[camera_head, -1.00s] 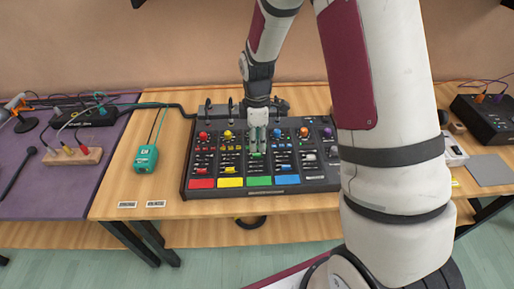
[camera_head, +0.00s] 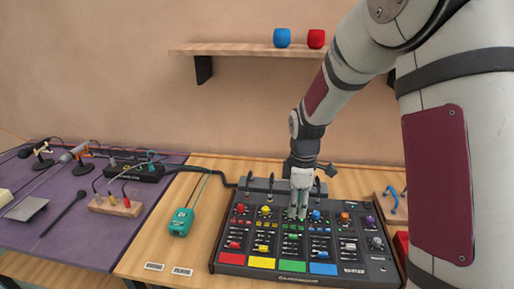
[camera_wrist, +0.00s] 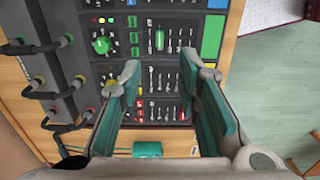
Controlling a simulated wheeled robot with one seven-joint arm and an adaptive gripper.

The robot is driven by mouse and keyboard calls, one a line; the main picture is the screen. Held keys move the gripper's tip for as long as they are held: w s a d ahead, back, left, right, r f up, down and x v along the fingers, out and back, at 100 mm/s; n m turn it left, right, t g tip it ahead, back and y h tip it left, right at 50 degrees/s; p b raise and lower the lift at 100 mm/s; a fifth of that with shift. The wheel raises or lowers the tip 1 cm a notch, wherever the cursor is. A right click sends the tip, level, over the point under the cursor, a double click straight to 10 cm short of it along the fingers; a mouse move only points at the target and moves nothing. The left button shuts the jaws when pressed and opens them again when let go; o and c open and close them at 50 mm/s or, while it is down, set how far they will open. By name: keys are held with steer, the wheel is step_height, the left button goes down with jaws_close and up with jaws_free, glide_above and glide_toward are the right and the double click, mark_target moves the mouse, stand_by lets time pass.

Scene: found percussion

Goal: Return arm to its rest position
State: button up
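My gripper (camera_head: 297,208) hangs above the middle of a black mixer (camera_head: 228,247) with coloured knobs, faders and red, yellow, green and blue pads. My arm comes down to it from the upper right. In the wrist view my gripper (camera_wrist: 162,68) has its two teal-lined fingers spread wide, with nothing between them but the mixer's panel behind. A green knob (camera_wrist: 101,45) and a green fader (camera_wrist: 159,40) show beyond the fingers. Whether the fingertips touch the panel cannot be told.
A teal box (camera_head: 180,222) stands left of the mixer, with two small labels in front. A purple-topped table (camera_head: 85,240) at the left bears cables, a small wooden block (camera_head: 112,206) and devices. A wall shelf (camera_head: 235,49) holds a blue cup (camera_head: 282,38) and a red cup (camera_head: 316,38).

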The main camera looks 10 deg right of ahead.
steer(key=s+r+m+t, duration=0.1)
steer(key=s+r+m, duration=0.25)
steer(key=r, duration=0.55)
steer(key=s+r+m+t, duration=0.1)
steer(key=s+r+m, duration=0.2)
steer(key=s, duration=0.4)
steer(key=s+a+r+m+t, duration=0.1)
steer(key=s+r+m, duration=0.3)
steer(key=s, duration=0.3)
steer(key=s+r+m+t, duration=0.2)
steer(key=s+r+m, duration=0.2)
steer(key=s, duration=0.3)
steer(key=shift+a+r, duration=0.2)
steer(key=shift+r, duration=0.15)
